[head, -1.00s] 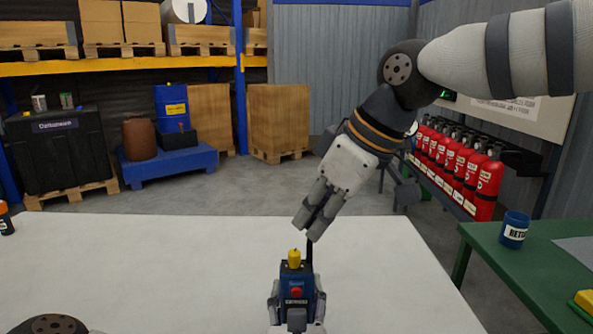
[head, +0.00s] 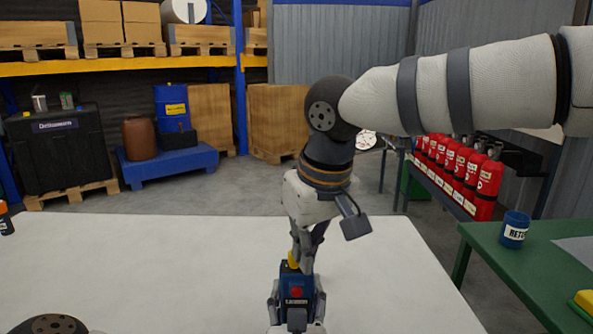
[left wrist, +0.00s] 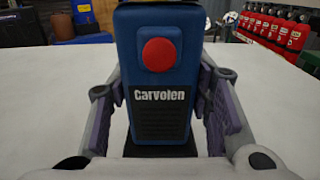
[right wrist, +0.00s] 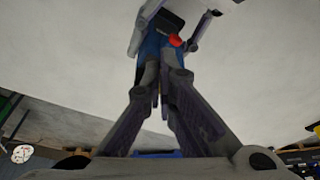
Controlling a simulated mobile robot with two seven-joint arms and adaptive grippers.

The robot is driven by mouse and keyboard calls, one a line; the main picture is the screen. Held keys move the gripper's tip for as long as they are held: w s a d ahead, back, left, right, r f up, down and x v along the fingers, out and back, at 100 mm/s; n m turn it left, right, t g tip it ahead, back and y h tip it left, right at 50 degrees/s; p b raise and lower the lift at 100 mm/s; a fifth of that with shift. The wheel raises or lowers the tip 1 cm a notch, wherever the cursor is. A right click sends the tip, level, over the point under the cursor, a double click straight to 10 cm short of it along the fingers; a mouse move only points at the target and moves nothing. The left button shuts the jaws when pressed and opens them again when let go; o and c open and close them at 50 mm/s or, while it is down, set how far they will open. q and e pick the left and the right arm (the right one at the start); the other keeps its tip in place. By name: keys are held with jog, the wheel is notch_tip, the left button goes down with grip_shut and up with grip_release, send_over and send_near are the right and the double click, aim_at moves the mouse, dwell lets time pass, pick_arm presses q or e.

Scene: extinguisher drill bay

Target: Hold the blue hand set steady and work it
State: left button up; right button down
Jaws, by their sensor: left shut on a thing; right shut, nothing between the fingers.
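The blue hand set (head: 297,283) stands upright over the white table, with a red button (head: 296,292) on its front and a yellow knob (head: 292,260) on top. My left gripper (head: 297,308) is shut on its two sides; the left wrist view shows the fingers flanking the blue body (left wrist: 176,72) with its "Carvolen" label. My right gripper (head: 304,266) is shut and empty, pointing down at the top of the hand set beside the yellow knob. Whether it touches the knob or the case I cannot tell. The black aerial is hidden behind the right gripper.
The white table (head: 150,270) is clear around the hand set. A green table (head: 530,265) at the right bears a blue mug (head: 514,230) and a yellow item (head: 584,302). Red extinguishers (head: 465,175) stand on a rack behind; an orange-and-black object (head: 6,219) is at the left edge.

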jog(key=shift+f, duration=0.2)
dwell(0.4)
jog(key=shift+s+a, duration=0.2)
jog(key=shift+a, duration=0.15)
dwell(0.4)
jog(key=shift+s, duration=0.1)
jog(key=shift+s+d, duration=0.2)
jog(key=shift+s, duration=0.05)
jog(key=w+v, duration=0.1)
jog(key=v, duration=0.5)
jog(key=shift+w+a+r, duration=0.15)
jog(key=shift+a+r, duration=0.05)
jog(key=shift+a, duration=0.15)
